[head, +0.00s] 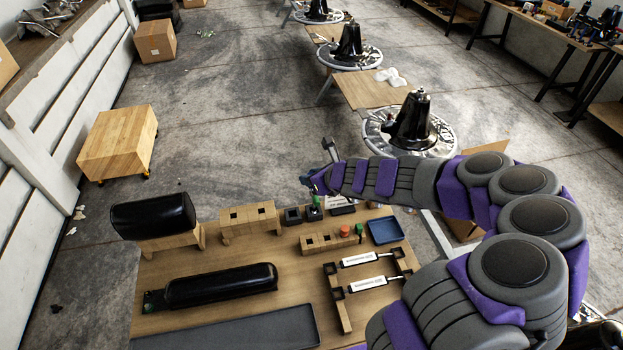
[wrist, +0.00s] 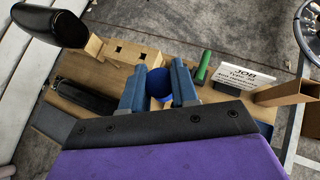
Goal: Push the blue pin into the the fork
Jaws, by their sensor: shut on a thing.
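My gripper (head: 308,183) is at the end of my outstretched arm, above the back edge of the wooden workbench. In the wrist view, my gripper's two blue-grey fingers (wrist: 158,86) are closed on the blue pin (wrist: 160,85). The pin's round blue body shows between them; its far end is hidden. In the head view I cannot make out the pin. No fork is clear in the wrist view.
The workbench (head: 235,240) holds slotted wooden blocks (head: 250,218), a green pin (wrist: 204,66), a red knob (head: 345,231), a blue tray (head: 386,230), two white-labelled cylinders (head: 370,260) and black cushions (head: 220,285). A sign card (wrist: 248,75) stands right of the gripper. Chair bases (head: 410,130) stand behind.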

